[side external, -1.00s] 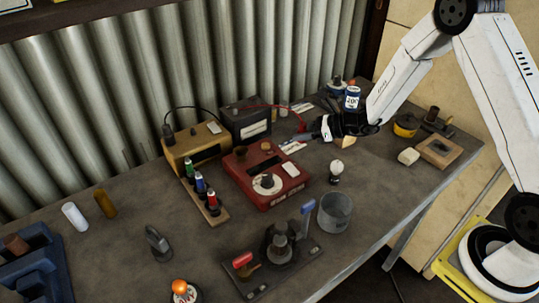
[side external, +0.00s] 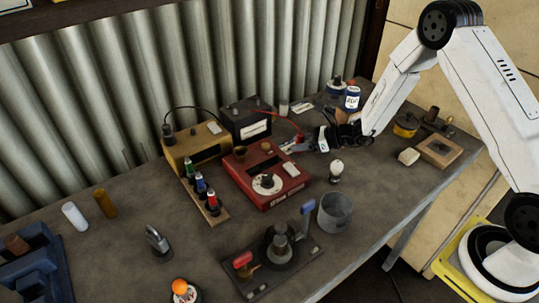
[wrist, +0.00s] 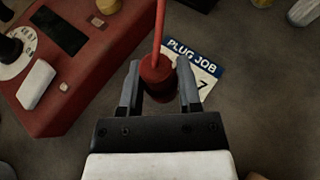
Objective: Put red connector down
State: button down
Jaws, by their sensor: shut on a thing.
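The red connector (wrist: 157,76) is a short red cylinder with a red lead running up from it in the wrist view. My gripper (wrist: 159,84) is shut on it, with one grey finger on each side. In the side external view my gripper (side external: 293,146) is low over the bench, just right of the red box (side external: 261,182). The connector is too small to make out there. In the wrist view a white and blue card (wrist: 196,66) reading "PLUG JOB" lies beyond the connector, partly hidden by it and a finger. I cannot tell whether the connector touches the bench.
The red box (wrist: 75,65) stands close on the left in the wrist view. A black battery (side external: 246,123) with a red lead stands behind it. A small white-topped item (side external: 336,168) and a metal cup (side external: 335,212) stand nearer the front. Bare bench lies right of the cup.

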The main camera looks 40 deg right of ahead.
jog(key=shift+f, duration=0.3)
jog(key=shift+c, duration=1.4)
grip_release()
jog(key=shift+r, duration=0.15)
jog(key=shift+d+r, duration=0.1)
jog(key=shift+r, duration=0.35)
jog(key=v, duration=1.1)
jog(key=shift+s+d+r, duration=0.1)
jog(key=shift+s+d, duration=0.1)
jog(key=shift+s, duration=0.15)
jog(key=shift+a, duration=0.1)
